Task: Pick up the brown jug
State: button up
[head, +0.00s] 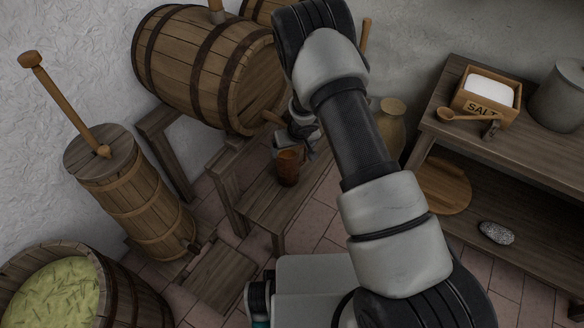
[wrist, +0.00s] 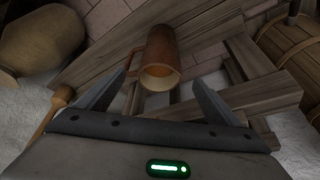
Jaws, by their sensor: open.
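The brown jug (head: 288,167) stands upright on a low wooden bench (head: 262,207) in the middle of the head view. In the wrist view the jug (wrist: 160,57) shows its pale round mouth, and a handle sticks out on its left side. My gripper (wrist: 150,95) is open, with its two fingers apart on either side of the jug's mouth end. Nothing is held between the fingers. In the head view my gripper (head: 298,146) is just above and behind the jug, and my arm hides part of it.
A large barrel (head: 200,65) lies on a stand behind the bench. A butter churn (head: 130,185) and a tub of green stuff (head: 95,300) stand at left. A tan pot (head: 392,125) stands behind my arm. At right a shelf table (head: 520,160) holds a salt box (head: 487,95).

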aim_at(293, 163)
jog(key=b+x, duration=0.5)
jog(key=x, duration=1)
jog(key=shift+a+f, duration=0.1)
jog(key=shift+f, duration=0.2)
jog(key=c, duration=2)
jog(key=shift+w+r, duration=0.15)
jog(key=shift+c, duration=0.7)
jog(key=shift+r, duration=0.1)
